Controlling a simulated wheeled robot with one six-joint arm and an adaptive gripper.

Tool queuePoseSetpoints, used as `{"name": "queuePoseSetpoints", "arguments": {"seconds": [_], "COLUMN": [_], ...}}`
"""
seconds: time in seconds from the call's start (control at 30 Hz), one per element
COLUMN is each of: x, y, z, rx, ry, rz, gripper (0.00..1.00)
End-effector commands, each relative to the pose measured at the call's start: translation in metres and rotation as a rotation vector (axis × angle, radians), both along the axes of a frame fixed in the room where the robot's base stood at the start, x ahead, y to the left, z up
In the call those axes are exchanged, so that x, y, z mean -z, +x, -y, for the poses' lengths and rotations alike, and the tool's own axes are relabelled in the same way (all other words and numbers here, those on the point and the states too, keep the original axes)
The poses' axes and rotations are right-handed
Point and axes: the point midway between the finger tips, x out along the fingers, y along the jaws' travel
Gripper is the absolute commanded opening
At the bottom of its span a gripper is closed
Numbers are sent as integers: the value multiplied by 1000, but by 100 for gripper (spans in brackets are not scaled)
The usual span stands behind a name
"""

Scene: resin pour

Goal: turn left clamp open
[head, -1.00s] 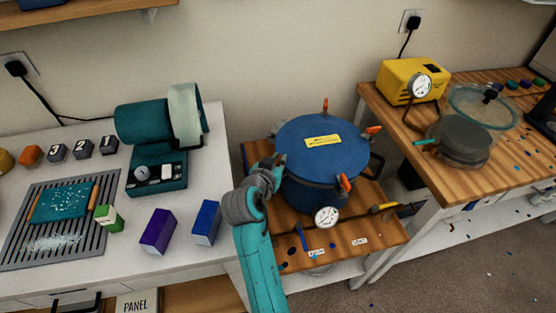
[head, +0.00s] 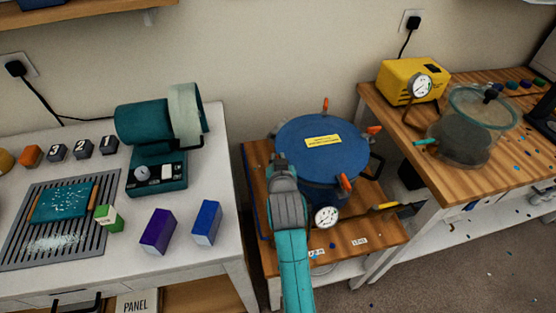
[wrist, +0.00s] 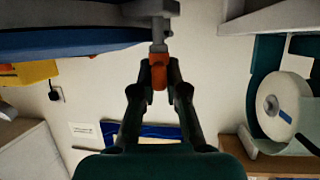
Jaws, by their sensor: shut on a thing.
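The blue pressure pot (head: 322,150) stands on a wooden cart top, its lid on. Orange-handled clamps show at its back (head: 325,105), right (head: 374,130) and front (head: 345,183). The left clamp is hidden behind my wrist in the head view. In the wrist view, my gripper (wrist: 159,82) is shut on the orange handle of the left clamp (wrist: 159,72). The clamp's grey metal arm runs from the handle up to the pot's rim, and the blue lid edge (wrist: 60,42) shows beside it. My fingertips are hidden in the head view.
A pressure gauge (head: 326,217) sits on the pot's front, right of my arm. A white table (head: 120,255) with a teal machine (head: 158,167) and blue box (head: 206,222) is at left. A wooden bench (head: 400,120) with a yellow pump (head: 414,80) is at right.

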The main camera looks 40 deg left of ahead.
Motion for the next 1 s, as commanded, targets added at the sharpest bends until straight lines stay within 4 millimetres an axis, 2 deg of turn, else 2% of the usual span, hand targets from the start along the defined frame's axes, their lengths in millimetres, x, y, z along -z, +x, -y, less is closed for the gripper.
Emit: {"name": "queuePoseSetpoints", "arguments": {"seconds": [0.5,1.0], "x": [1,1], "y": [1,0], "z": [1,0], "rx": [-386,-546], "ry": [0,-2], "rz": [-2,-3], "gripper": [0,0]}}
